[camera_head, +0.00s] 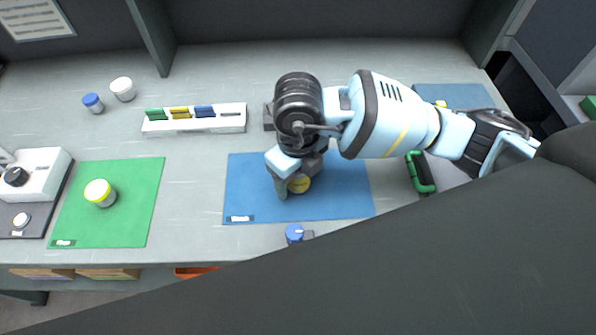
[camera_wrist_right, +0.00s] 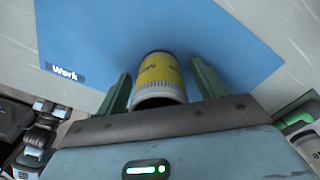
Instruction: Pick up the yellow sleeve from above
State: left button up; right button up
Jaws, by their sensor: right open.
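The yellow sleeve (camera_wrist_right: 158,80) stands on the blue mat (camera_head: 250,195), marked "Work" in the right wrist view. In the head view only part of the sleeve (camera_head: 300,184) shows beneath my right gripper. My right gripper (camera_wrist_right: 163,82) is open, with one green finger on each side of the sleeve and a visible gap on both sides. In the head view it (camera_head: 289,188) points down over the mat. My left gripper is not in view.
A white rack (camera_head: 195,127) with green, yellow and blue pieces stands behind the mat. A blue-knobbed part (camera_head: 295,233) sits before the blue mat; a green-handled item (camera_head: 420,172) lies right.

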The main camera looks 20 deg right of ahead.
jog(key=c, duration=1.4)
jog(key=shift+r, duration=0.6)
jog(key=shift+s+a+r, duration=0.15)
jog(key=shift+a+r, duration=0.1)
jog(key=shift+r, duration=0.4)
jog(key=shift+s+a+r, duration=0.15)
jog(key=shift+a+r, duration=0.05)
jog(key=shift+r, duration=0.4)
jog(key=s+a, duration=0.3)
jog(key=s+a+r, duration=0.1)
jog(key=s+a, duration=0.2)
jog(key=a, duration=0.1)
jog(key=s+a, duration=0.3)
jog(key=a, duration=0.1)
jog(key=shift+s+a+r+b, duration=0.2)
jog(key=shift+s+b, duration=0.1)
jog(key=shift+s, duration=0.05)
